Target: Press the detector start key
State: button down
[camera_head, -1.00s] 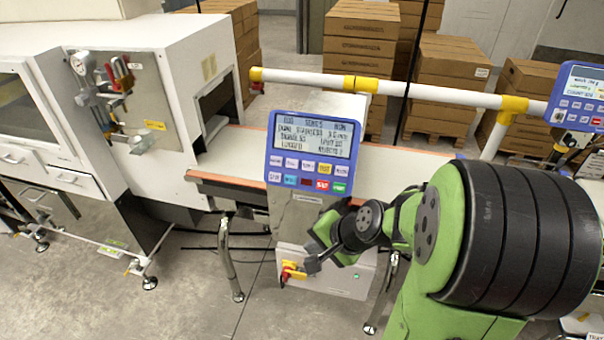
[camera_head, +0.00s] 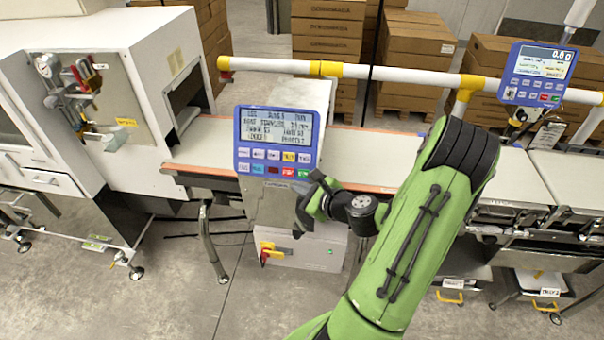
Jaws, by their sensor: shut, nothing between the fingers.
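A blue control panel (camera_head: 278,109) with a lit text screen and two rows of small coloured keys stands on a grey cabinet beside the belt. A green key (camera_head: 304,173) sits at the right end of its lower row, next to a red key (camera_head: 288,171). The key lettering is too small to read, so I cannot tell which is the start key from its label. My gripper (camera_head: 304,204) is shut and empty, just below the panel's lower right corner. I cannot tell whether it touches the panel.
A second blue panel (camera_head: 514,62) reading 0.0 g stands at the right. A white rail (camera_head: 395,74) with yellow joints runs behind the belt (camera_head: 223,150). A white machine (camera_head: 125,60) stands at the left. A red and yellow switch (camera_head: 267,251) is on the cabinet below.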

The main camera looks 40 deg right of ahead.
aim_at(305, 178)
jog(key=w+d+f, duration=0.1)
jog(key=d, duration=0.1)
jog(key=w+d+f, duration=0.1)
jog(key=w, duration=0.1)
jog(key=w+d+f, duration=0.1)
jog(key=d, duration=0.1)
jog(key=shift+w+d+f, duration=0.2)
jog(key=shift+d+f, duration=0.1)
jog(key=shift+f, duration=0.05)
dwell(1.7)
jog(key=shift+w+d+f, duration=0.15)
jog(key=shift+w+d, duration=0.1)
jog(key=shift+d, duration=0.05)
jog(key=shift+w+d+f, duration=0.2)
jog(key=shift+d, duration=0.1)
dwell(0.7)
jog(key=shift+s+a+r, duration=0.4)
jog(key=shift+s+a, duration=0.05)
jog(key=shift+a, duration=0.15)
jog(key=shift+p, duration=0.3)
jog(key=s+a+r, duration=0.2)
jog(key=a, duration=0.1)
jog(key=shift+s+a+r, duration=0.15)
jog(key=shift+s+a, duration=0.1)
jog(key=shift+s, duration=0.1)
